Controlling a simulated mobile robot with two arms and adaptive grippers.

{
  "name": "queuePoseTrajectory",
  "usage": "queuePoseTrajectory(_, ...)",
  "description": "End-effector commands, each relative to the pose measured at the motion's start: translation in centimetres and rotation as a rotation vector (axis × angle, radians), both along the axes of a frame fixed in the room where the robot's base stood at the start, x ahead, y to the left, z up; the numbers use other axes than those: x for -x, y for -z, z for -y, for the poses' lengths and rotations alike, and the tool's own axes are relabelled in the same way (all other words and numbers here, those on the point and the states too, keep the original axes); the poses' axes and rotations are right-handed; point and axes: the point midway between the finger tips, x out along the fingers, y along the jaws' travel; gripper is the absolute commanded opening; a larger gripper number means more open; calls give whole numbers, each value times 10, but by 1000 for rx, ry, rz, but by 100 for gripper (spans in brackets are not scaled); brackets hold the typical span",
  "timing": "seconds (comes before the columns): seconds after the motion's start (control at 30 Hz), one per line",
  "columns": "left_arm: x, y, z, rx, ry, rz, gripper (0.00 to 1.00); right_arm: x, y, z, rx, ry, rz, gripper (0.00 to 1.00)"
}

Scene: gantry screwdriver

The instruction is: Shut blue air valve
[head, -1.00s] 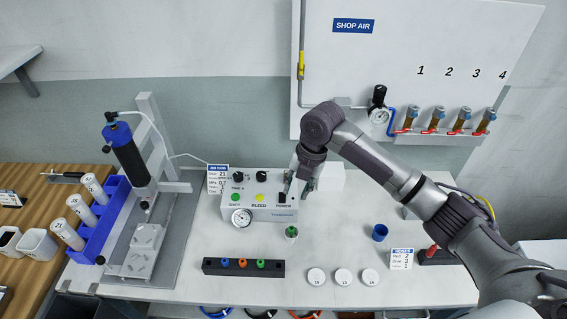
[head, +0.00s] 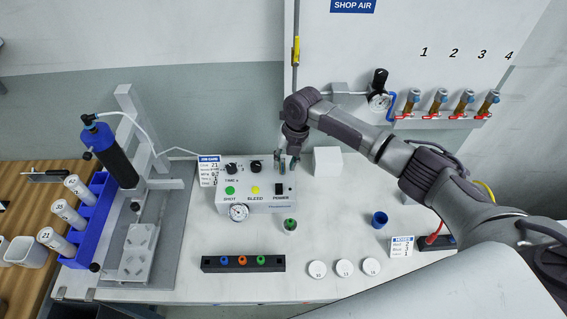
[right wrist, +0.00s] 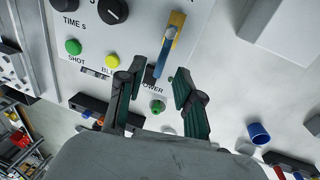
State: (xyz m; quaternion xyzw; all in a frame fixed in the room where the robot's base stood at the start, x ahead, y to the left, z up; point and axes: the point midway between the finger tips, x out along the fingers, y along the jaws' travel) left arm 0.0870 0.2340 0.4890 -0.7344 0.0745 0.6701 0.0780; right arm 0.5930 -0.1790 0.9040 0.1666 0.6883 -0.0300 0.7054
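A narrow lever with a blue lower part and a brass-yellow upper part (right wrist: 166,52) stands at the back right of the dispenser box, and I take it for the blue air valve. My right gripper (right wrist: 160,71) is open. Its two fingers are spread with the lever's lower blue end between or just above the fingertips; I cannot tell if they touch. In the head view my right gripper (head: 288,161) hangs over the box's back right corner and largely hides the valve. My left gripper is not in view.
The dispenser box (head: 257,205) has knobs, buttons and a power switch close to the fingers. A white block (head: 328,161) stands just right. A small green-topped bottle (head: 290,226) stands in front. Four-port wall valves with red handles (head: 435,117) are at the right.

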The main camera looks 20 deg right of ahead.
Motion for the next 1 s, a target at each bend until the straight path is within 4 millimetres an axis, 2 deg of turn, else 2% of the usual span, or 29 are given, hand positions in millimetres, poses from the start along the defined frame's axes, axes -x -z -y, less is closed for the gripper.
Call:
queuePoseTrajectory(0.03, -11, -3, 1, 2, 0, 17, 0, -1, 6, -2, 0, 2, -1, 35)
queuePoseTrajectory(0.13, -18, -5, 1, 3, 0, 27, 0, -1, 16, -4, 0, 1, -1, 35)
queuePoseTrajectory(0.3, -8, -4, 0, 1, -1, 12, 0, -1, 24, -5, 0, 0, 0, 35)
queuePoseTrajectory(0.53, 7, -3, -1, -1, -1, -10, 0, -2, 24, -5, -1, 0, 1, 35)
queuePoseTrajectory(0.73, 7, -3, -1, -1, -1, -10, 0, -2, 24, -5, -1, 1, 1, 2)
queuePoseTrajectory(1.0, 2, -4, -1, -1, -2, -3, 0, -2, 24, -5, -1, 3, 2, 0)
